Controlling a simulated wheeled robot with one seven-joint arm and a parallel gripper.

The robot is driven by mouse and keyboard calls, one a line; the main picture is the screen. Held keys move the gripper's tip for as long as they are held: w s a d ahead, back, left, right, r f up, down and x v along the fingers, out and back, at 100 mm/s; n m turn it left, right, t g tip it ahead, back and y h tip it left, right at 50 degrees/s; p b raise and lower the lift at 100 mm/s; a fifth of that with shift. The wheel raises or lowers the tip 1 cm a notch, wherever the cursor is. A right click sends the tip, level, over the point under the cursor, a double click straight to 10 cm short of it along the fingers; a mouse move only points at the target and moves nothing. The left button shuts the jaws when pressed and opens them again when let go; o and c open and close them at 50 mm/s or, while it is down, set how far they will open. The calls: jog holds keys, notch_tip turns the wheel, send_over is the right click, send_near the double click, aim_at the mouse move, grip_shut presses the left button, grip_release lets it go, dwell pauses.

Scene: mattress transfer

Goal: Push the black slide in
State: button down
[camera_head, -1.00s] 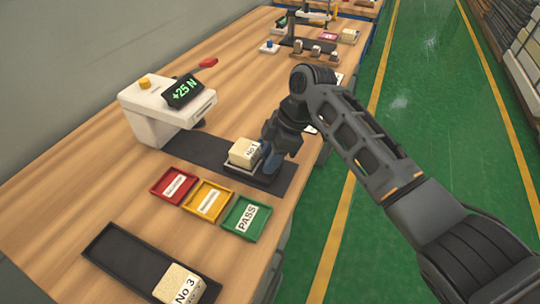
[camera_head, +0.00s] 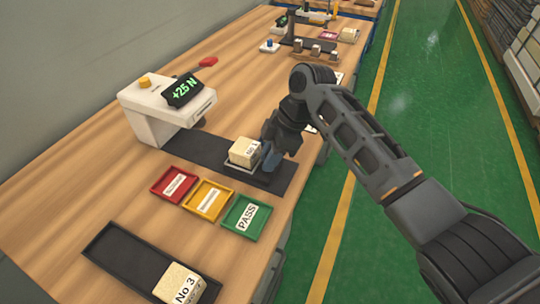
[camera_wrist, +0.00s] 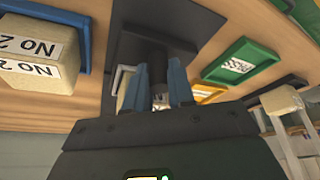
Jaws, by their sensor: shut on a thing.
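The black slide (camera_head: 240,173) sits on a long dark track (camera_head: 288,182) in front of the white tester (camera_head: 150,112). It carries a pale block (camera_head: 244,151) labelled No 1. My gripper (camera_head: 269,157) is low at the slide's outer end, on the side away from the tester. In the wrist view, my blue fingers (camera_wrist: 158,88) are closed around a dark upright part of the slide (camera_wrist: 153,62). The fingers hide much of this grip. The tester's display (camera_head: 183,90) reads +25 N.
Red (camera_head: 174,182), yellow (camera_head: 208,199) and green PASS (camera_head: 246,217) trays lie beside the track. A black tray (camera_head: 112,252) holds a No 3 block (camera_head: 180,284). A blue tray (camera_wrist: 82,22) with No 2 blocks (camera_wrist: 38,58) shows in the wrist view.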

aim_at(237, 143)
jog(key=w+a+b, duration=0.1)
jog(key=a, duration=0.1)
jog(key=w+a+b, duration=0.1)
jog(key=a+b, duration=0.1)
jog(key=a, duration=0.1)
jog(key=w+a+b, duration=0.1)
jog(key=a+b, duration=0.1)
jog(key=shift+a+f, duration=0.15)
jog(key=shift+a, duration=0.15)
jog(key=shift+w+a+r+b, duration=0.15)
jog(key=shift+a+r+b, duration=0.05)
jog(key=shift+a+b, duration=0.25)
jog(key=c, duration=1.2)
grip_release()
jog(key=shift+a, duration=0.1)
jog(key=shift+c, duration=0.2)
jog(key=v, duration=0.7)
jog(key=shift+d+r, duration=0.25)
jog(key=shift+r, duration=0.1)
